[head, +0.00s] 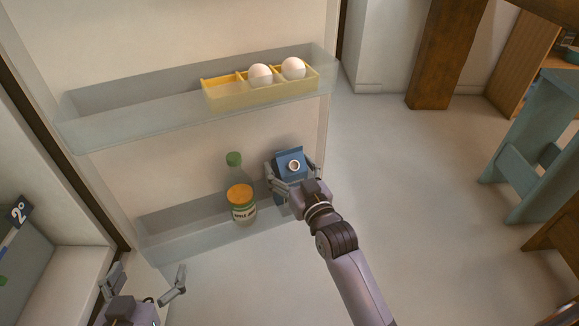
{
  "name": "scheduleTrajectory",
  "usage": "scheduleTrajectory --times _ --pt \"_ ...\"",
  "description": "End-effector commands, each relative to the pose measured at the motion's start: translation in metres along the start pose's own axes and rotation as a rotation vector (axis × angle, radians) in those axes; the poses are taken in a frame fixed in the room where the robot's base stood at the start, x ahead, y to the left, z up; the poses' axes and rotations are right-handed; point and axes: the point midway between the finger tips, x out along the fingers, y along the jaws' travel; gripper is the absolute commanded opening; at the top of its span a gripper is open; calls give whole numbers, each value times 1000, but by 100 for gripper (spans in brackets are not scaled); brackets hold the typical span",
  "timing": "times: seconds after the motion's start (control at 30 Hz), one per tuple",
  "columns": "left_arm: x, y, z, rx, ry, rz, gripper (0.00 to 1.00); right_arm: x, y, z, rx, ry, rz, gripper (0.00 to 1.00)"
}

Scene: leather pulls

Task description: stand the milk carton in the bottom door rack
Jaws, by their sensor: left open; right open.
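The blue milk carton (289,157), with a round pale cap, is at the right end of the bottom door rack (185,233). It looks upright. Its lower part is mostly hidden by my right gripper and the rack wall, so I cannot tell whether its base touches the rack floor. My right gripper (291,174) is open, with its fingers on either side of the carton; I cannot tell whether they touch it. My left gripper (147,271) is open and empty at the lower left, in front of the rack.
The upper rack (130,117) holds a yellow egg tray (222,91) with two eggs. The rack's left part is free. A teal stool (530,150) stands right.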

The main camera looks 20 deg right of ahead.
Motion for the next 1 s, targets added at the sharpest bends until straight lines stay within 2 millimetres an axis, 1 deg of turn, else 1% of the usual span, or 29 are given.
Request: scheduleTrajectory --times 0.3,0.37,0.47,0.57,0.7,0.8,0.9,1.0 --pt "0 0 0 0 -4 0 90 0 0 -3 0 2 0 78" --pt "-1 0 2 0 -19 0 90 -4 0 -2 0 -1 0 78" --pt "-5 -2 18 -1 -99 -5 90 -17 0 -2 0 -3 0 78" --pt "-12 -5 36 -1 -197 -11 90 -37 0 -3 0 -4 0 78" --pt "-25 -9 62 -2 -344 -21 90 -68 0 -3 -1 -4 0 78" --pt "-35 -11 78 -4 -431 -25 90 -87 0 -3 -1 -3 0 78" --pt "-43 -12 89 -5 -495 -29 90 -102 0 -2 0 -3 0 78" --pt "-49 -13 96 -6 -536 -31 90 -113 0 -2 0 -2 0 78"
